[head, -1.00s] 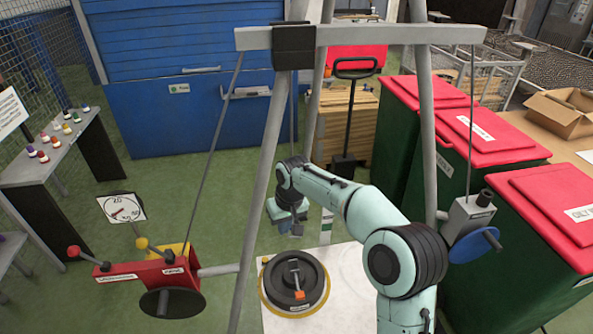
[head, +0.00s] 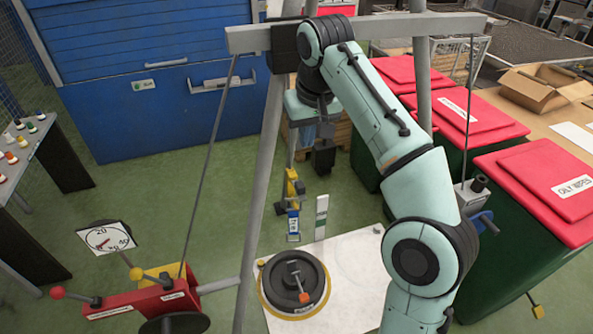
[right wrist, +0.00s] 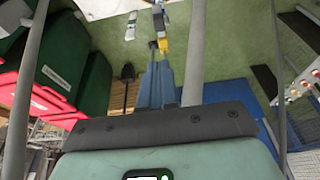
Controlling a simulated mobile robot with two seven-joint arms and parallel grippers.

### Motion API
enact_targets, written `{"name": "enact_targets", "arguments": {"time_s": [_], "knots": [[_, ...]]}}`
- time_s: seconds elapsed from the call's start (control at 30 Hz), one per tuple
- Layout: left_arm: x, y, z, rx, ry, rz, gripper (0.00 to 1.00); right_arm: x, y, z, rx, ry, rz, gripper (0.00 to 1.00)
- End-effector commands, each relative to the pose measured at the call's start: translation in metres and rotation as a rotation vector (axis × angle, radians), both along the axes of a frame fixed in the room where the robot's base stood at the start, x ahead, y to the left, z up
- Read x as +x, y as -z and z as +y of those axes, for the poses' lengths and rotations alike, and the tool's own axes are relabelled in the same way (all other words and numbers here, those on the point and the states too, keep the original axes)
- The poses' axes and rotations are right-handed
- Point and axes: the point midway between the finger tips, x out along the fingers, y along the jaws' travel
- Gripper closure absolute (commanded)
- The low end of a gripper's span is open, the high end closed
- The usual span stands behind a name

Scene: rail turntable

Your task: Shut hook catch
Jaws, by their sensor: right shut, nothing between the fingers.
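A small yellow fitting (head: 291,187) with dark parts and a blue lower part (head: 293,224) stands behind the white base plate (head: 345,262). It may be the hook catch; its latch is too small to read. The yellow fitting also shows in the right wrist view (right wrist: 164,44), just beyond my fingertips. My right gripper (head: 325,130) is raised, above and to the right of the fitting in the picture. In the right wrist view my right gripper (right wrist: 159,66) is shut and empty, apart from the fitting as far as I can tell. My left gripper is not in view.
A grey frame (head: 262,190) with a top beam (head: 400,27) stands close around my right arm. A black round turntable (head: 292,280) lies on the base plate.

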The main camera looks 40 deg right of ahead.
Motion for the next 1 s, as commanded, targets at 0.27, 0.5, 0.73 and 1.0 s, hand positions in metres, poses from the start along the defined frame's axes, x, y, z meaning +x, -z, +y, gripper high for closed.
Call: {"name": "enact_targets", "arguments": {"time_s": [0.27,0.5,0.73,1.0], "knots": [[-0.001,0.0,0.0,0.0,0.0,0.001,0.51,0.001,0.003,0.0,0.0,-0.001,0.0,1.0],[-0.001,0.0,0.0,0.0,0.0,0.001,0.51,0.007,0.028,-0.003,0.0,0.001,0.005,1.0],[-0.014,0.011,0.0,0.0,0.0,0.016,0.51,0.02,0.081,-0.007,0.001,0.001,0.009,1.0],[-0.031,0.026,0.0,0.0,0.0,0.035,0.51,0.026,0.126,-0.009,0.0,-0.001,0.004,1.0]]}}
